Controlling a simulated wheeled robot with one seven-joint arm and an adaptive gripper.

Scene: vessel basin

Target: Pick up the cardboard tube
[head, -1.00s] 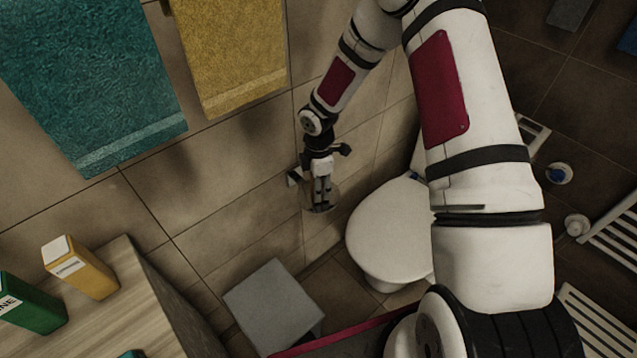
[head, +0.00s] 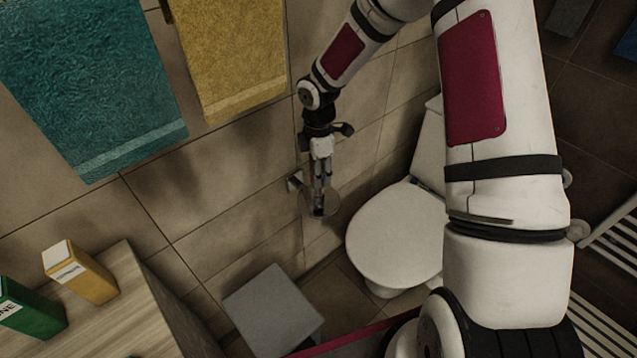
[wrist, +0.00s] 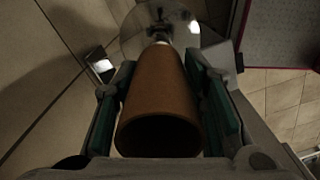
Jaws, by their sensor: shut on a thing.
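The cardboard tube (wrist: 158,95) is a brown hollow cylinder between the two green-padded fingers of my gripper (wrist: 160,72) in the wrist view. Its open end faces the wrist camera. The tube's far end points at a round, shiny disc (wrist: 152,18) with a short pale post at its middle; I cannot tell whether the tube touches the post. In the head view my gripper (head: 320,198) points down over the disc beside the tiled wall. The tube is hard to make out there among the fingers.
A white toilet (head: 395,235) stands close to the right of my gripper. A grey box-shaped bin (head: 272,308) is on the floor below. Teal (head: 90,90) and yellow (head: 230,60) towels hang on the wall.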

